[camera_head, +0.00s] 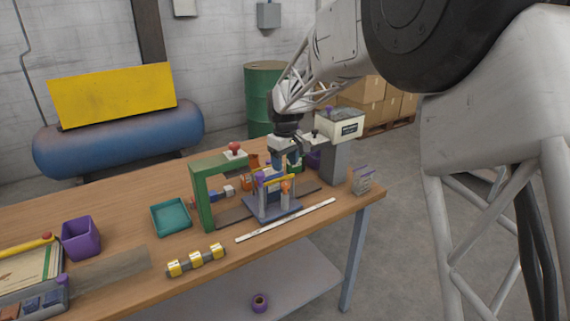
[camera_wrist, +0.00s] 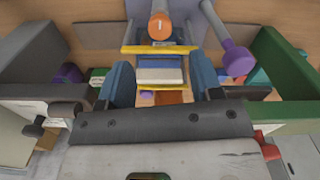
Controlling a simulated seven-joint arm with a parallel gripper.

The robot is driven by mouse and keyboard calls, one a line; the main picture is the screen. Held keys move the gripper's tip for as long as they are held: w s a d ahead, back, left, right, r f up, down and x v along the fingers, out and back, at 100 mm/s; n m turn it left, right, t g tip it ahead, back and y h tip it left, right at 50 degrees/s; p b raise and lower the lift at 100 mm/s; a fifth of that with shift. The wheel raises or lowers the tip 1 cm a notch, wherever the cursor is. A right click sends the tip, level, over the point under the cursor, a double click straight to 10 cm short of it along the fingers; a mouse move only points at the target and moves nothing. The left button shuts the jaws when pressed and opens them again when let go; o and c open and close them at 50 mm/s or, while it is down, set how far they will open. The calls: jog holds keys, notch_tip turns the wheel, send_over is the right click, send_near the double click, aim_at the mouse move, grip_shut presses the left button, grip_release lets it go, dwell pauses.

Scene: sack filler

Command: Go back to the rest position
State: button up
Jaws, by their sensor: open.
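My gripper (camera_head: 285,153) points down over the right part of the wooden bench, above the sack filler (camera_head: 272,207). In the wrist view its two blue fingers (camera_wrist: 160,88) stand apart, one on each side of a blue and white block with yellow edges (camera_wrist: 160,73). I cannot tell whether the fingers touch the block. The filler has a blue base, upright posts and a yellow bar; an orange-topped post (camera_wrist: 160,25) and a purple-knobbed post (camera_wrist: 238,58) show in the wrist view. My gripper hides part of the filler in the head view.
A green frame with a red knob (camera_head: 203,196) stands close on the left, and a white-headed machine on a grey post (camera_head: 334,160) close on the right. A teal tray (camera_head: 171,229), purple bin (camera_head: 82,238) and yellow-grey blocks (camera_head: 196,261) lie further left. Room above is free.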

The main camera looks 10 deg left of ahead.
jog(key=s+d+r+m+t, duration=0.1)
jog(key=s+d+r+m, duration=0.3)
jog(key=s+d, duration=0.6)
jog(key=s+d+r+m, duration=0.1)
jog(key=s+d+r, duration=0.6)
jog(key=d, duration=0.6)
jog(key=s+d+f+m, duration=0.1)
jog(key=s+d, duration=0.3)
jog(key=s, duration=0.5)
jog(key=s+d+f+m+t, duration=0.1)
jog(key=s+d+f+m, duration=0.1)
jog(key=s+d, duration=0.3)
jog(key=s+d+f+m, duration=0.1)
jog(key=s+d+m, duration=0.2)
jog(key=s, duration=1)
jog(key=shift+s+d+f+t, duration=0.3)
jog(key=shift+s+d+f, duration=0.1)
jog(key=shift+d, duration=0.7)
